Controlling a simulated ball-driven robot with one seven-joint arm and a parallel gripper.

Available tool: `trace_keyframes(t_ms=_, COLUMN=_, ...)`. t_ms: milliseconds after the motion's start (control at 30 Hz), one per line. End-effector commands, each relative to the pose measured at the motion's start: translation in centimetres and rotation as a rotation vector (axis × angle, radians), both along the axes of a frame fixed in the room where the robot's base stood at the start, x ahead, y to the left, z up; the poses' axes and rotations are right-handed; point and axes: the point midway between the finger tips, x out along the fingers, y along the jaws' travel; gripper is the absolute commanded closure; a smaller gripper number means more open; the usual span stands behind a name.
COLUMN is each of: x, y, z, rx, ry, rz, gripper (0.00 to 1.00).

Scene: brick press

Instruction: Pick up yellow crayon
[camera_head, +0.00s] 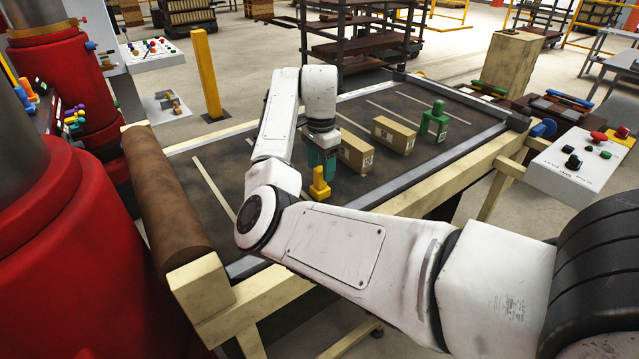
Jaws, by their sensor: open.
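The yellow crayon (319,184) stands upright on the dark bed of the table (240,170), near the middle. It is a short, stubby piece with a wider base and a narrower top. My gripper (321,161) points down just behind and above it, with teal fingers below the white wrist. The gripper is open. The crayon overlaps the fingers in the picture, and I cannot tell whether they touch it. Nothing shows held between the fingers.
Two tan blocks (356,152) (393,135) and a green upright piece (434,121) stand to the right on the bed. A brown roller (163,195) runs along the left edge. A white control panel (575,163) is at right. Bare bed lies left of my wrist.

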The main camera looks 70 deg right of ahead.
Motion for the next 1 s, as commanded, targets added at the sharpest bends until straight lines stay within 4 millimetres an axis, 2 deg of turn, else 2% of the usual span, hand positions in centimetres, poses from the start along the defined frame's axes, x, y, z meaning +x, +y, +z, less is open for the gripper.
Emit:
trace_keyframes(t_ms=233, x=0.1, y=0.2, z=-2.9, rx=0.001, ry=0.002, rz=0.0, gripper=0.4)
trace_keyframes(t_ms=500, x=0.1, y=0.2, z=-3.3, rx=0.001, ry=0.001, rz=-0.001, gripper=0.4)
trace_keyframes(t_ms=1000, x=0.1, y=0.2, z=-3.2, rx=0.0, ry=0.0, rz=0.0, gripper=0.88)
